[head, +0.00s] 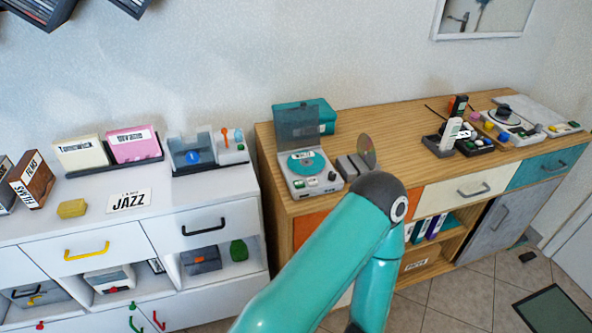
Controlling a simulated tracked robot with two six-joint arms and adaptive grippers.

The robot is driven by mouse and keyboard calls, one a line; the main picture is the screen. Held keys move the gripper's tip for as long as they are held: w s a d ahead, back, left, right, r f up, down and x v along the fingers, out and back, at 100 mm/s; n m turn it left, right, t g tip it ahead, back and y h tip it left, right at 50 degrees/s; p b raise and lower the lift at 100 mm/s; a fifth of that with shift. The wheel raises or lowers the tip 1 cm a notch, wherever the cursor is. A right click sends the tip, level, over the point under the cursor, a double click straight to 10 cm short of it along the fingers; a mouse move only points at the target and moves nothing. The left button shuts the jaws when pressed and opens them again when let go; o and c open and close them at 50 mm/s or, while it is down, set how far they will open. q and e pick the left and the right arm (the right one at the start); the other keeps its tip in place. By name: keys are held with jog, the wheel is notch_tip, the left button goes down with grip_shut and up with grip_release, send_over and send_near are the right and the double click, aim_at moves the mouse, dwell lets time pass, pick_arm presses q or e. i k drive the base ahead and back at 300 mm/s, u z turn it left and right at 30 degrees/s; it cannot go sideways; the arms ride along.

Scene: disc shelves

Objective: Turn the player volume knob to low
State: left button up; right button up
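The player (299,187) is a light grey box with its clear lid (297,124) raised and a teal disc (306,163) inside. It stands at the left end of the wooden cabinet. A small dark knob (331,176) sits on its right front corner. It is too small to read its setting. A teal arm of mine rises from the bottom and bends in front of the cabinet, just right of the player. Neither gripper shows in the head view.
A grey disc stand with a disc (366,151) is close to the player's right. A teal box (318,115) is behind it. Remotes (452,134) and a mixer-like device (510,124) stand farther right. A white cabinet (205,188) is left. Wooden top (397,126) between is clear.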

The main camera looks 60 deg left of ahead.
aim_at(331, 175)
jog(key=u, duration=0.05)
jog(key=i, duration=0.25)
jog(key=u, duration=2.3)
jog(key=k, duration=0.6)
jog(key=u, duration=0.25)
jog(key=i, duration=0.5)
jog(key=z, duration=0.2)
jog(key=k, duration=0.5)
jog(key=u, duration=0.2)
jog(key=i, duration=0.4)
jog(key=u, duration=0.05)
